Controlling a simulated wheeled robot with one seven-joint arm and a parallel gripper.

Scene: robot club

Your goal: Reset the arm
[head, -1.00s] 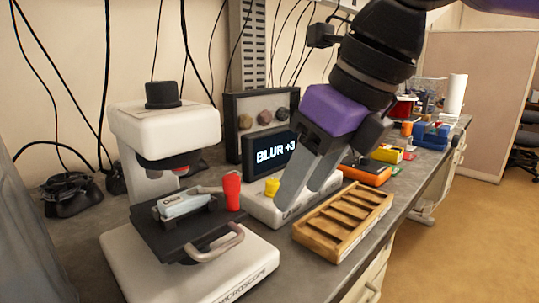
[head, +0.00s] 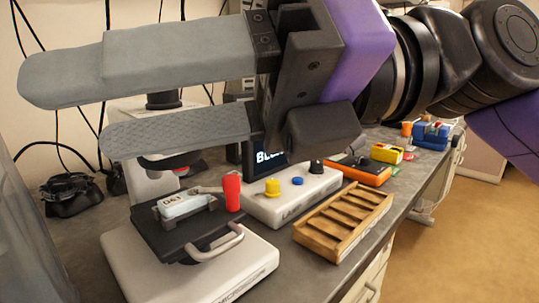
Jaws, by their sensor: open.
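My gripper (head: 120,103) is large and close to the camera in the head view, with its two grey fingers pointing left. The fingers are apart and nothing is between them. It is raised in front of the microscope (head: 240,268) and hides most of its white head and much of the display behind. A labelled grey piece (head: 185,203) sits on the microscope's black stage (head: 165,233). My purple and black arm runs from the gripper to the right edge.
A white control box (head: 318,197) with yellow, blue and black knobs stands behind a wooden slotted tray (head: 309,239). A red cup-like piece (head: 232,192) is beside the stage. Orange, yellow and blue items are further right along the bench. The floor (head: 455,235) at right is clear.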

